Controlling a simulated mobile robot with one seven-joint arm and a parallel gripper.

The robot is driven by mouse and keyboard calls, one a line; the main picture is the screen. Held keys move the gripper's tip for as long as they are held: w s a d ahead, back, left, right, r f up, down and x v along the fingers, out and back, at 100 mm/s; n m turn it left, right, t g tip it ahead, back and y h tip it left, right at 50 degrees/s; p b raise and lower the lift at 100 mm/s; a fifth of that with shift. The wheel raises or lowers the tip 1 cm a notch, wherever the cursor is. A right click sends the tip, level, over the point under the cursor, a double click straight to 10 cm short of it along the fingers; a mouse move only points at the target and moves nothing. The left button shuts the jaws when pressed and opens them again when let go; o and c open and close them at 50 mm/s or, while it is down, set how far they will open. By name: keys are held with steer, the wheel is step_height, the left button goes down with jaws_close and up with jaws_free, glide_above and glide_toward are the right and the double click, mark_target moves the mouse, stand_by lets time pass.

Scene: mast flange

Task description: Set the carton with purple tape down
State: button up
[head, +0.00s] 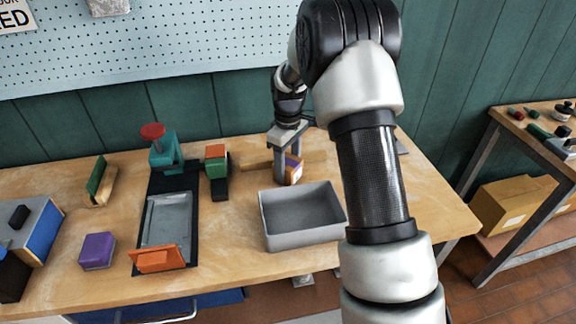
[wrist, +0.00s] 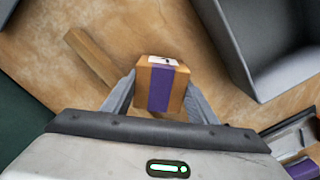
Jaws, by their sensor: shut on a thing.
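The carton with purple tape (wrist: 178,88) is a small orange-brown box with a purple band and a white label on its upper edge. My gripper (wrist: 160,92) is shut on it, one finger on each side, in the wrist view. In the head view the carton (head: 297,172) shows low between the fingers of my gripper (head: 288,165), just behind the grey bin (head: 273,243). Whether the carton's underside touches the bench I cannot tell.
The open grey bin looks empty. A wooden strip (wrist: 92,55) lies on the bench (head: 112,225) beside the carton.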

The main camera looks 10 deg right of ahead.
steer(key=shift+f, duration=0.1)
steer(key=o, duration=1.2)
